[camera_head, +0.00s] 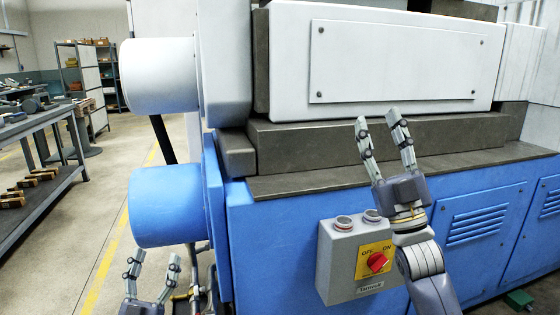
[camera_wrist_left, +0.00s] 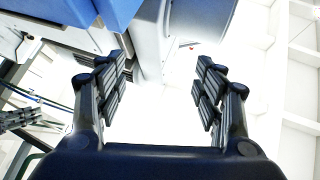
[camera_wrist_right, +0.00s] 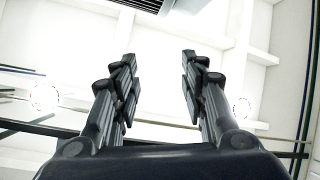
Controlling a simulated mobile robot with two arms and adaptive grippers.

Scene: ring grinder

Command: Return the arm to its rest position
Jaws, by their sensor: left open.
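My right gripper (camera_head: 377,118) points upward in front of the grinder, with its fingers apart and nothing between them. It stands just right of the grey control box (camera_head: 337,265) with the red knob (camera_head: 376,262). The right wrist view shows the same open fingers (camera_wrist_right: 158,62) against a bright ceiling. My left gripper (camera_head: 155,259) is low at the bottom left, below the blue cylinder, pointing upward. Its fingers are apart and empty, as the left wrist view also shows (camera_wrist_left: 160,68). Its lower part is cut off by the frame edge.
The blue and white grinder (camera_head: 270,225) fills the middle and right. A blue cylinder (camera_head: 165,205) and a white cylinder (camera_head: 158,75) jut out at its left side. A workbench (camera_head: 40,125) stands far left. The floor (camera_head: 115,185) between is largely clear.

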